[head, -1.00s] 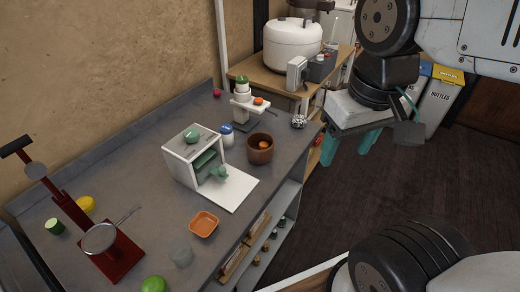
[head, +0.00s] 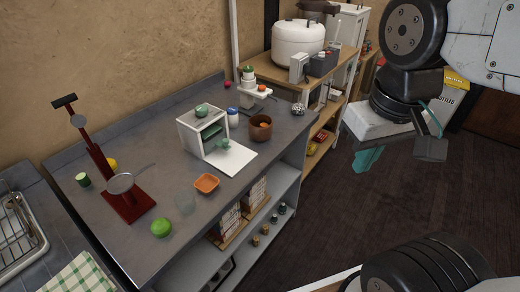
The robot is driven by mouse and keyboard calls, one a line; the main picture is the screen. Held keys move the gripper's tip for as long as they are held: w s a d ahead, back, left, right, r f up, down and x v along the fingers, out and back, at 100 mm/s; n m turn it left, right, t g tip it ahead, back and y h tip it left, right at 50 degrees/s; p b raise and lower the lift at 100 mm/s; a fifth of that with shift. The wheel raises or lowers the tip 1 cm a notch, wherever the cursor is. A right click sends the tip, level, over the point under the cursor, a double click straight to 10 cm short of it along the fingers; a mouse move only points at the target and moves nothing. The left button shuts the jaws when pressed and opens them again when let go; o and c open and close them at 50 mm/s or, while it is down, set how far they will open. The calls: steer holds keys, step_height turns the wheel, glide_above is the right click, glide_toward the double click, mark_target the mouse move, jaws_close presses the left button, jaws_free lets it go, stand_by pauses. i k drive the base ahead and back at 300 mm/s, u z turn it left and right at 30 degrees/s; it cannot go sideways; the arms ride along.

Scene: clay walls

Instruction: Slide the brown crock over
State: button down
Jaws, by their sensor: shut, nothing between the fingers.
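The brown crock (head: 254,133) stands upright on the grey counter (head: 160,210), near its right end. Something orange shows inside its mouth. My gripper (head: 432,149) is at the right of the head view, small and dark, below my arm's big black joints. It is shut and empty, well to the right of the crock and apart from it, over the floor side.
Left of the crock stands a white box (head: 188,138) with its white door (head: 232,163) folded down. An orange dish (head: 207,183), green ball (head: 161,228) and red stand (head: 125,203) are farther left. Dark floor (head: 350,220) is open.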

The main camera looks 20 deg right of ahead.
mark_target(258, 134)
steer(key=u, duration=0.05)
steer(key=k, duration=0.65)
steer(key=z, duration=0.65)
steer(key=i, duration=1.5)
steer(key=u, duration=0.65)
